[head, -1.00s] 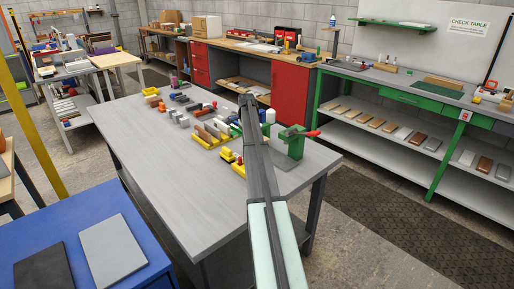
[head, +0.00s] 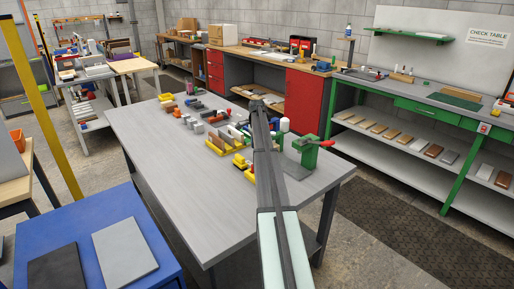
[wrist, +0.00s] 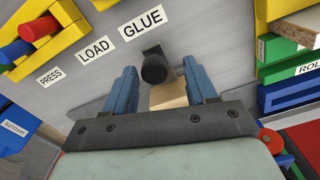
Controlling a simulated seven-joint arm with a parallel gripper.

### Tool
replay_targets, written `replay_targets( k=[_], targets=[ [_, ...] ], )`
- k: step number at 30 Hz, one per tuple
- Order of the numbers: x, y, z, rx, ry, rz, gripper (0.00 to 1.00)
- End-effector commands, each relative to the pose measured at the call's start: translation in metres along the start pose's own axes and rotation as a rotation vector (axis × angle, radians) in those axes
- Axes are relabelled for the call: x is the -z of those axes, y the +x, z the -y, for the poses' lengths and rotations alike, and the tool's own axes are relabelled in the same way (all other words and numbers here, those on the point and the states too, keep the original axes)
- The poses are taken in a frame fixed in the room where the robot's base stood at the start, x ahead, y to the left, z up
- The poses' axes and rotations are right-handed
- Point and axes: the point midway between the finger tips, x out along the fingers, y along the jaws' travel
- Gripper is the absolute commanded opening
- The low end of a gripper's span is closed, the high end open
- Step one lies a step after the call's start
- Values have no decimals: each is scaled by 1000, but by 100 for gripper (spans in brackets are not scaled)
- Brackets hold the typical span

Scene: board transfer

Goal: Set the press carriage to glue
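In the wrist view, my gripper (wrist: 162,82) has its two blue fingers spread apart. A round black knob (wrist: 153,68) is between the fingertips, just below the GLUE label (wrist: 143,23). A pale wooden block (wrist: 168,96) lies behind the knob, between the fingers. The LOAD label (wrist: 94,50) and PRESS label (wrist: 50,77) run off to the left. I see gaps beside the knob and no clear grip on it. I cannot tell whether the knob belongs to the carriage. In the head view, my arm hides the fingers and this spot.
A green press with a red handle (head: 309,150) stands right of my arm on the grey table (head: 180,185). Yellow holders (head: 217,147) and several small parts stand left of it. The wrist view shows yellow racks at upper left and green and blue bins (wrist: 285,95) at right. The table's near left is clear.

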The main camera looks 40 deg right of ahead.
Motion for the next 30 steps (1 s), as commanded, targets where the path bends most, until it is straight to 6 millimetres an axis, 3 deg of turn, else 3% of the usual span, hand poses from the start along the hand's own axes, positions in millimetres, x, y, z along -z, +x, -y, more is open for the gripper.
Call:
replay_targets(
  k=[6, 11, 24, 30],
  targets=[
    [0, -2, -1, -2, 0, 0, 56],
    [1, -16, -1, -2, 0, -1, 56],
    [0, -98, 0, 1, 0, -1, 56],
    [0, -125, 0, 0, 0, 0, 56]
  ],
)
